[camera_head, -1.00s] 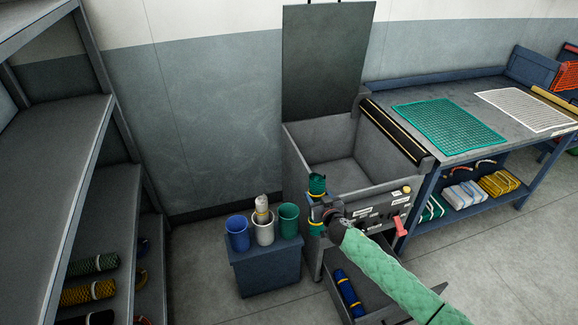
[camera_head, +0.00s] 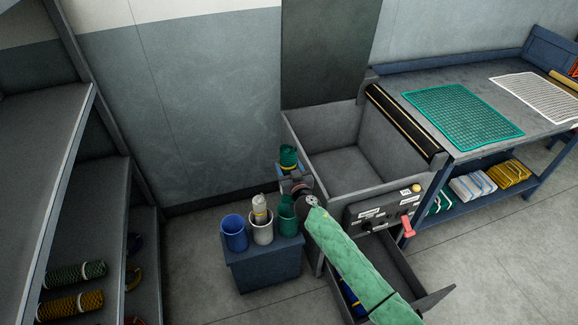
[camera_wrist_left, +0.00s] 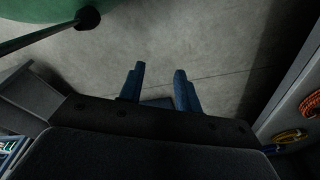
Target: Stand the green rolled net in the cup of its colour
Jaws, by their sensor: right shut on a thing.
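The green rolled net (camera_head: 288,157) stands upright in my right gripper (camera_head: 294,184), which is shut around its middle. The net's lower part overlaps the mouth of the green cup (camera_head: 286,226) in the head view. I cannot tell how deep its lower end sits in the cup, or whether it is only above it. The green cup is the rightmost of three cups on a low blue stand (camera_head: 264,268). My left gripper (camera_wrist_left: 158,88) is out of the head view.
A white cup (camera_head: 262,232) holding a pale roll (camera_head: 259,208) and an empty-looking blue cup (camera_head: 234,234) stand beside the green cup. An open grey bin (camera_head: 345,165) with a pulled-out drawer is close on the right. Shelves (camera_head: 100,215) stand at left.

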